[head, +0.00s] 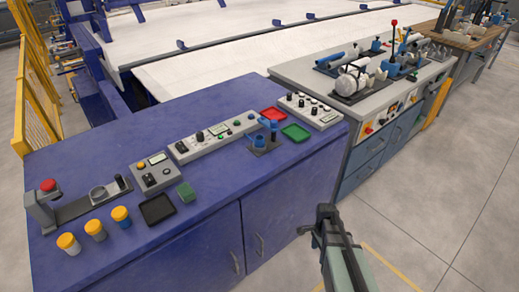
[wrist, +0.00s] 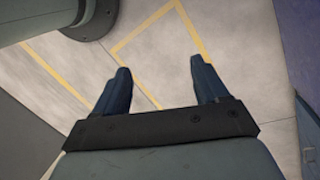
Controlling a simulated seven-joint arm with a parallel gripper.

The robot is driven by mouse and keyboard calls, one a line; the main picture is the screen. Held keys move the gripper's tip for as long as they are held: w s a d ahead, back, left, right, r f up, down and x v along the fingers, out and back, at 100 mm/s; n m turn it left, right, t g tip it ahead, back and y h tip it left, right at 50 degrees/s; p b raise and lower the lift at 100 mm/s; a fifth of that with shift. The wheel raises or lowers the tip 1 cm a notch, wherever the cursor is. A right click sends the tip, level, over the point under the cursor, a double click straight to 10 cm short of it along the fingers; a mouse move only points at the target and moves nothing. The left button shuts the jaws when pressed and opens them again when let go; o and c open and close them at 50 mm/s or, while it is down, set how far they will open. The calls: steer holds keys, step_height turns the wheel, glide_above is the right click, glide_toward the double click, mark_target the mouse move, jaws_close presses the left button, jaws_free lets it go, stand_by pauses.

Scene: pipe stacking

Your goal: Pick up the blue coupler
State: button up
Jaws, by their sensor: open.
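Small blue pipe pieces (head: 262,123) stand on a dark holder (head: 263,146) on the blue cabinet top in the head view. They look like couplers, but they are too small to tell apart. More blue fittings (head: 391,69) lie on the grey bench behind to the right. My gripper (wrist: 160,70) is open and empty in the wrist view, its two dark fingers apart above the floor. In the head view, the end of my arm shows low, right of the blue cabinet's front. No coupler shows in the wrist view.
A red tray (head: 273,114) and a green tray (head: 295,133) flank the holder. The floor (head: 420,215) at right is clear.

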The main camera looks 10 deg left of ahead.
steer(key=w+r+m+t, duration=0.3)
steer(key=w+r+m, duration=0.6)
steer(key=w+r, duration=0.65)
steer(key=w+a+r+m, duration=0.1)
steer(key=w+a+r, duration=0.1)
steer(key=w+r, duration=0.3)
steer(key=w+a+r+m+t, duration=0.1)
steer(key=w+a+r+m, duration=0.1)
steer(key=w+r, duration=0.3)
steer(key=w+a+r+m, duration=0.2)
steer(key=w+r, duration=0.4)
steer(key=r, duration=0.3)
steer(key=shift+a+r, duration=0.1)
steer(key=shift+a, duration=0.2)
steer(key=s+a+r+n, duration=0.1)
steer(key=a+r, duration=0.2)
steer(key=a, duration=0.3)
steer(key=a+r+n, duration=0.1)
steer(key=a+r, duration=0.2)
steer(key=a, duration=0.2)
steer(key=n+g, duration=0.1)
steer(key=n, duration=0.1)
glide_toward(260, 138)
step_height(260, 138, down, 5)
steer(key=shift+w+a+r, duration=0.1)
steer(key=shift+w+a, duration=0.05)
steer(key=shift+f, duration=2.65)
steer(key=shift+c, duration=0.2)
